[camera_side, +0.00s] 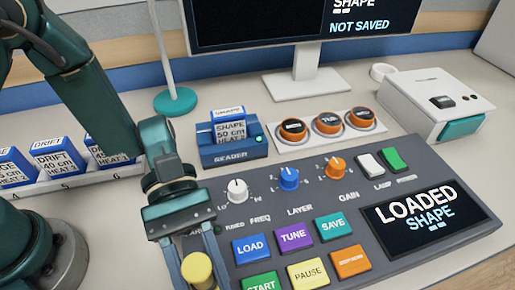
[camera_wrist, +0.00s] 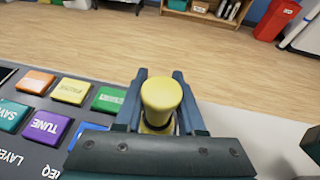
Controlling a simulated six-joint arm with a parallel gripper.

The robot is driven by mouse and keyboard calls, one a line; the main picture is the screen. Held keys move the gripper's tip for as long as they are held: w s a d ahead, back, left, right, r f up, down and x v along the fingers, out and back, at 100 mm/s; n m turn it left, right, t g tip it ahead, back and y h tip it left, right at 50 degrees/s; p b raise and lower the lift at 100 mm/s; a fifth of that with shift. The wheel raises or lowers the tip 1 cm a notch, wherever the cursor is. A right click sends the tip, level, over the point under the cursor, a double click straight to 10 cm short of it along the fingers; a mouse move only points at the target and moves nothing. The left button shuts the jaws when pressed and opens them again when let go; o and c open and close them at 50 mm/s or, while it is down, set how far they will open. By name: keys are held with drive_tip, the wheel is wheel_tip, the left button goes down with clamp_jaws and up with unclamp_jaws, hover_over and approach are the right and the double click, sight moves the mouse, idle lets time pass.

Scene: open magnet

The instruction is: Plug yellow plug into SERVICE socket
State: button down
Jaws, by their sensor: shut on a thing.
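My gripper (camera_side: 193,262) is at the left front end of the grey control console, pointing down, with its two fingers on either side of a yellow plug (camera_side: 198,272). It is shut on this plug. In the wrist view the plug (camera_wrist: 160,98) stands between the fingers of my gripper (camera_wrist: 159,88), its round yellow top facing the camera and a dark band below it. The plug's lower end is hidden in both views. I cannot make out a SERVICE socket; the plug, gripper and frame edge hide that area, so I cannot tell whether the plug touches one.
The console (camera_side: 345,165) carries coloured buttons, knobs and a screen (camera_side: 425,217) reading LOADED SHAPE. A blue reader (camera_side: 232,155) holds a SHAPE cartridge behind it. DRIFT cartridges (camera_side: 55,160) stand in a rack at left. A white box (camera_side: 432,100) is at the back right.

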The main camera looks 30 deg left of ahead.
drive_tip(key=shift+f, duration=0.5)
drive_tip(key=c, duration=0.8)
unclamp_jaws()
drive_tip(key=shift+w, duration=0.1)
drive_tip(key=shift+v, duration=5.45)
